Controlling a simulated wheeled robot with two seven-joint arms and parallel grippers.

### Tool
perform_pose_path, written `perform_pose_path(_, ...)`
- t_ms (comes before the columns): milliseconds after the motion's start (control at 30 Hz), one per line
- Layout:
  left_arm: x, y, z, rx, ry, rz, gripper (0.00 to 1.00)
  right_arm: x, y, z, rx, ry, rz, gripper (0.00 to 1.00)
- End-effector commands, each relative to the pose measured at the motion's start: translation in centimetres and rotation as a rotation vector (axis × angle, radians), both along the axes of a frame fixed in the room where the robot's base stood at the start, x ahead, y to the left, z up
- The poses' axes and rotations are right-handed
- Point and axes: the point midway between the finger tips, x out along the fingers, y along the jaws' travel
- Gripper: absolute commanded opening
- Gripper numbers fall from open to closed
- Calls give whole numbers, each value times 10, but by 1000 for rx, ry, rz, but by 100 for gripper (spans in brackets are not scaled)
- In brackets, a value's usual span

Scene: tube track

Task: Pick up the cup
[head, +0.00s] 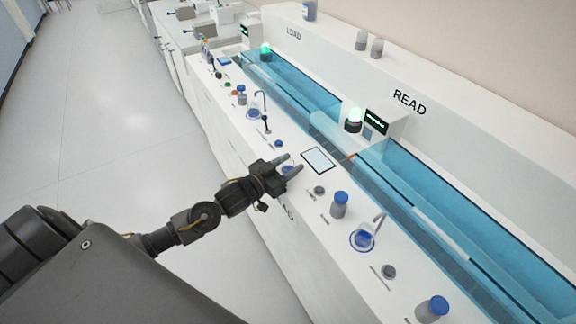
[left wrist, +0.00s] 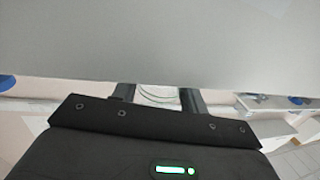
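My left gripper (head: 290,165) reaches over the near edge of the white counter, its two fingers apart. A small clear cup with blue in it (head: 288,171) shows at the fingertips in the head view, partly hidden by them. In the left wrist view a clear, curved rim, which looks like the cup (left wrist: 158,94), lies between the two fingers (left wrist: 157,97). Whether the fingers touch it I cannot tell. Two similar cups with blue in them stand under thin spouts, one farther back (head: 253,112) and one nearer (head: 363,240). My right gripper is not in view.
Blue-capped bottles (head: 340,205) (head: 433,309) and grey knobs stand along the counter. Long blue-tinted troughs (head: 430,205) run behind. Open floor (head: 90,110) lies to the left.

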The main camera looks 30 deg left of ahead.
Motion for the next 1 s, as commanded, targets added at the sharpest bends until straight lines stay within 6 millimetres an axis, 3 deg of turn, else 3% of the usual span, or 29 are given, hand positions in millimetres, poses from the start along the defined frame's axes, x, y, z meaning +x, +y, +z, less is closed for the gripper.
perform_pose_path(33, 0, 0, 0, 0, 0, 0, 36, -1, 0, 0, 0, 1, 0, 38)
perform_pose_path(200, 0, 0, 0, 0, 0, 0, 18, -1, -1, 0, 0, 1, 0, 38)
perform_pose_path(567, 0, 1, 8, 0, -2, 1, 18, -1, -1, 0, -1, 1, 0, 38)
perform_pose_path(767, -2, 0, 36, 0, -3, -1, 18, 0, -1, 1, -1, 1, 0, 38)
perform_pose_path(1000, -42, -6, 82, -1, -3, -2, 18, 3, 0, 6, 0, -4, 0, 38)
